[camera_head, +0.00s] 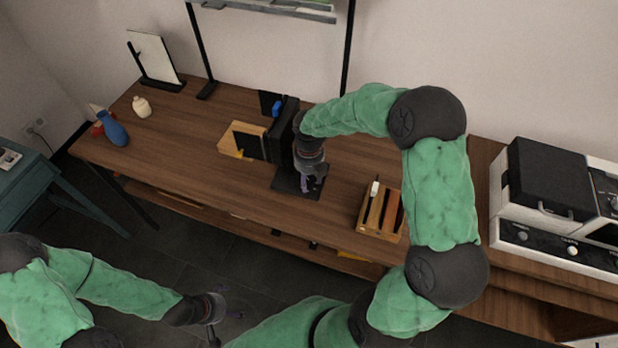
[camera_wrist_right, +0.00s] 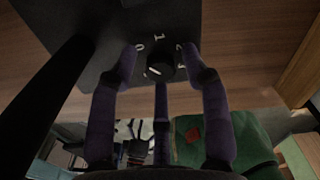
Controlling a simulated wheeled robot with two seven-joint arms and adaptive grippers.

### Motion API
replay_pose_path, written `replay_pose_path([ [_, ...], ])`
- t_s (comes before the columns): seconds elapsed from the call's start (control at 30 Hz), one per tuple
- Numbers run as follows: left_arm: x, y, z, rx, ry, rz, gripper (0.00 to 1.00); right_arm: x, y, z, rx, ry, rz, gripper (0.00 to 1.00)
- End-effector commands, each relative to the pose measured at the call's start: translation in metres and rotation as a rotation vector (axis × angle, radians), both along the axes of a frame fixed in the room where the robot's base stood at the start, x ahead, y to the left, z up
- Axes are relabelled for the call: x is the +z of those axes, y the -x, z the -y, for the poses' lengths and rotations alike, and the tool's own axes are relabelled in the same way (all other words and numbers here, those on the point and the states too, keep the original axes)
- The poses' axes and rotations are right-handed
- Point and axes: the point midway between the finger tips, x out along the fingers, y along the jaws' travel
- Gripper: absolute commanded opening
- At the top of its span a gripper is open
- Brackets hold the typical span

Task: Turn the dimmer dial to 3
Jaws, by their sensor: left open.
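The dimmer dial (camera_wrist_right: 161,67) is a small dark knob with a white pointer line, on a flat black plate (camera_head: 287,184). In the right wrist view, pale digits that look like 0, 1 and 2 curve along its upper side; the pointer lies toward the lower left. My right gripper (camera_head: 309,186) is over the plate. Its purple fingers, also in the right wrist view (camera_wrist_right: 160,64), stand open around the dial with gaps at both sides; contact by the lower finger is unclear. My left gripper (camera_head: 222,319) is open and empty in front of the table.
A black upright stand (camera_head: 281,131) rises behind the plate. A wooden organizer (camera_head: 381,211) stands to the right, and a wooden box (camera_head: 238,137) to the left. A blue bottle (camera_head: 114,130) and a white bottle (camera_head: 141,107) are at the far left. A white machine (camera_head: 545,239) is at the right.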

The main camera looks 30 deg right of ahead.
Motion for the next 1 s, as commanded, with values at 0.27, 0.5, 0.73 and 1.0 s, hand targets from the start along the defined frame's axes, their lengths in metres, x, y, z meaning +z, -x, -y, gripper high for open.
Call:
replay_pose_path([
  [0.27,0.000,0.000,0.000,0.000,0.000,0.000,0.98,0.000,0.000,0.000,0.000,0.000,0.000,0.00],
  [0.5,0.004,0.000,0.000,0.000,0.000,0.000,0.98,0.001,0.000,0.000,-0.032,-0.001,-0.002,0.00],
  [0.73,0.015,0.000,0.000,0.000,0.000,0.000,0.98,0.002,0.001,0.000,-0.154,-0.001,-0.003,0.00],
  [1.0,0.033,0.000,0.000,0.000,0.000,0.000,0.98,0.002,0.001,0.000,-0.393,0.000,-0.003,0.00],
])
